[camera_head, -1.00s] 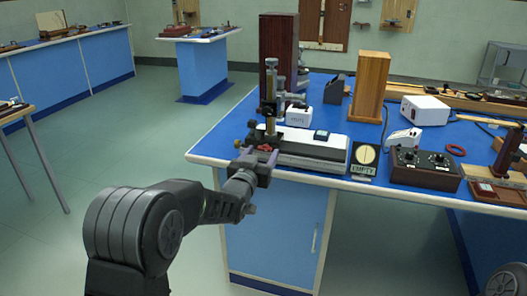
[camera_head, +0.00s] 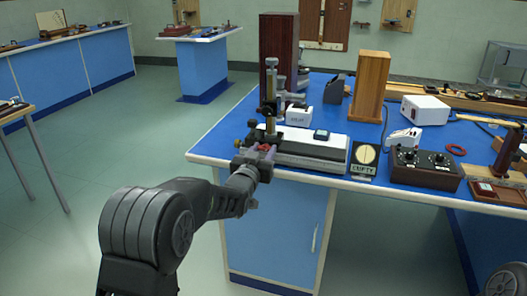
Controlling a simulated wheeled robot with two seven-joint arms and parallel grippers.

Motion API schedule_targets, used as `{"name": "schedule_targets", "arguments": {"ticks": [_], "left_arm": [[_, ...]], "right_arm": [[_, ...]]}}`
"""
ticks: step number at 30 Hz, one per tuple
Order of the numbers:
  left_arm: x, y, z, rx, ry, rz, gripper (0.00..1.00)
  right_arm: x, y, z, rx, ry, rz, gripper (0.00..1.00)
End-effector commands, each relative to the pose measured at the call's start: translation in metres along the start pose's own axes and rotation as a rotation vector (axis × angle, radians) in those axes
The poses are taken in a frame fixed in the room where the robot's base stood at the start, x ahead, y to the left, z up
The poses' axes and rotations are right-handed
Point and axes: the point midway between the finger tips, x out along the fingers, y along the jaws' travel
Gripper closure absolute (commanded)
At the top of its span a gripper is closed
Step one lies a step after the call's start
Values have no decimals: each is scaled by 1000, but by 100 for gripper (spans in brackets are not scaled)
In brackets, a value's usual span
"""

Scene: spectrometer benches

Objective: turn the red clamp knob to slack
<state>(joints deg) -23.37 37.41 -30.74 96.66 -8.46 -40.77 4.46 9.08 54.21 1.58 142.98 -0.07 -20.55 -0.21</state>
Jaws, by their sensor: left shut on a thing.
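The red clamp knob (camera_head: 264,147) is at the front left end of the spectrometer's long grey and white base (camera_head: 305,145), near the bench's left corner. My left gripper (camera_head: 262,152) is at the knob, its fingers around it. It is shut on the knob, which is partly hidden by the fingers. A brass and dark upright column (camera_head: 271,85) rises just behind the knob. My right gripper is not in view.
Wooden blocks stand behind. Open floor lies left of the bench.

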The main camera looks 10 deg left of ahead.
Motion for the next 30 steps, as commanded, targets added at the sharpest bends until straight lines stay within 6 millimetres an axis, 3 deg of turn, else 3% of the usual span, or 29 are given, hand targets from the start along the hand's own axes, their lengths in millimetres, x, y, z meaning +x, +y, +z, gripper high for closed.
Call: {"name": "schedule_targets", "arguments": {"ticks": [6,19,30], "left_arm": [[0,0,0,0,0,0,100],[0,0,2,-51,2,-1,100],[0,-2,5,-278,4,-2,100]], "right_arm": [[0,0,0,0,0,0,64],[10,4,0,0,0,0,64],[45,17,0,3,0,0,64]]}}
